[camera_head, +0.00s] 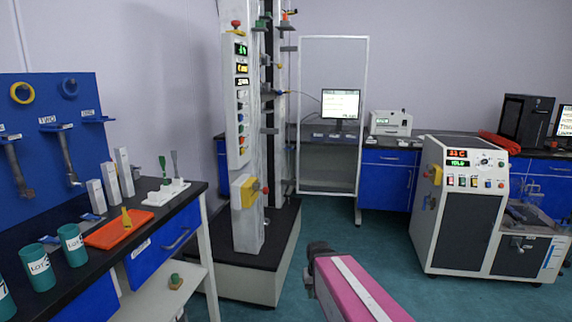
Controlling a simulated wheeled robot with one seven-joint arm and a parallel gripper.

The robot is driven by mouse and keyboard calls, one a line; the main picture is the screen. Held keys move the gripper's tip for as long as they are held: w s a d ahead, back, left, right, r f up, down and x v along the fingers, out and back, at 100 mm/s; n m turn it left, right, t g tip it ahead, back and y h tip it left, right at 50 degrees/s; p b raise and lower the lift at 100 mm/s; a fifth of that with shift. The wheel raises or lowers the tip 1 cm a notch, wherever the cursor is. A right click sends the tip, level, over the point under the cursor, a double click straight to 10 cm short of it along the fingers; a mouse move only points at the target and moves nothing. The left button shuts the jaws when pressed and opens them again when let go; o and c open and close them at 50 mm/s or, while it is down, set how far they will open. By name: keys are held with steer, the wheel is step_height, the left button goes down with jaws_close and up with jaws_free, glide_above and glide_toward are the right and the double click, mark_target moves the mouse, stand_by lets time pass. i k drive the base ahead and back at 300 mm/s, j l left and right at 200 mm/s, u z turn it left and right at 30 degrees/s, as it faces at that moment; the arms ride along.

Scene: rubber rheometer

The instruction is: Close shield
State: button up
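The shield (333,70) appears to be the tall clear panel in a thin pale frame, right of the tall testing machine (247,205). It stands upright and swung out to the side, so the machine's column front is uncovered. The desk and monitor show through and behind it. Its hinge side is by the column; I cannot make out a handle. A pink and white link of my arm, with a dark end, reaches in from the bottom edge, well in front of the shield and apart from it. No gripper fingers show.
A left bench (180,205) holds an orange tray (105,236), green cups (72,243) and white blocks. The machine's dark base (262,232) juts out at floor level. A white rheometer cabinet (460,220) stands at right. The teal floor (375,245) between is clear.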

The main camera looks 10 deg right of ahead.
mark_target(367, 38)
steer(key=i+l, duration=0.75)
steer(key=l, duration=0.2)
